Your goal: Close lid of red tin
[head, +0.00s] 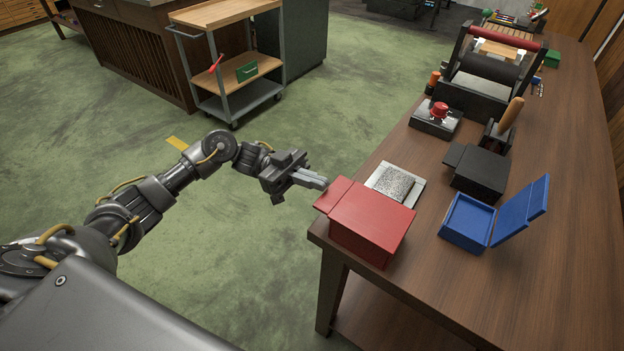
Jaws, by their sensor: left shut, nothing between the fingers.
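The red tin (362,243) stands near the front left corner of the wooden table. Its red lid (372,210) lies flat over the top and looks shut, with a tab sticking out at the left. My left gripper (325,184) is shut and empty. Its fingertips point right and are just beyond the lid's tab; I cannot tell whether they touch it. My right gripper is not in view.
A blue tin (465,222) with a raised lid and a closed black tin (478,168) stand to the right. A pale tray (410,201) of grey pieces lies behind the red tin. A roller press (485,88) is farther back. The table's right side is clear.

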